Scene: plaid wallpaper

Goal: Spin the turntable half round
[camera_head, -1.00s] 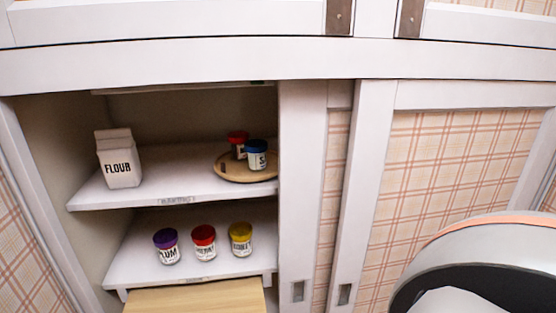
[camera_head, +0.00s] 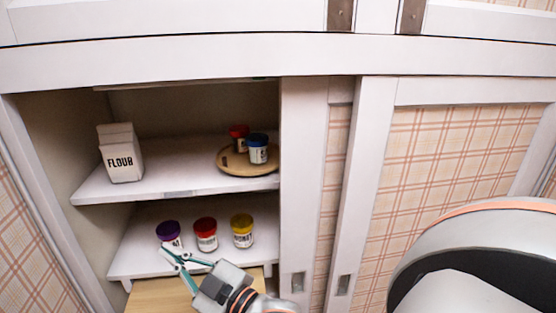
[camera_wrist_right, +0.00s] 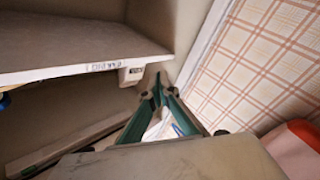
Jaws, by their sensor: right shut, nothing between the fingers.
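The turntable (camera_head: 232,168) is a round wooden disc on the right part of the upper cupboard shelf. A red-lidded jar (camera_head: 239,138) and a blue-lidded jar (camera_head: 258,150) stand on it. A dark mark shows on its left side. My right gripper (camera_head: 172,254) is in front of the lower shelf, low and left of the turntable and apart from it. It overlaps the base of the purple-lidded jar in the head view. Its fingers (camera_wrist_right: 158,92) are shut and empty in the right wrist view. My left gripper is not in view.
A flour carton (camera_head: 122,155) stands left on the upper shelf. Purple-lidded (camera_head: 168,230), red-lidded (camera_head: 205,234) and yellow-lidded (camera_head: 242,231) jars stand on the lower shelf. A sliding door frame (camera_head: 303,180) borders the opening close to the turntable's right. A wooden board (camera_head: 150,296) lies below.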

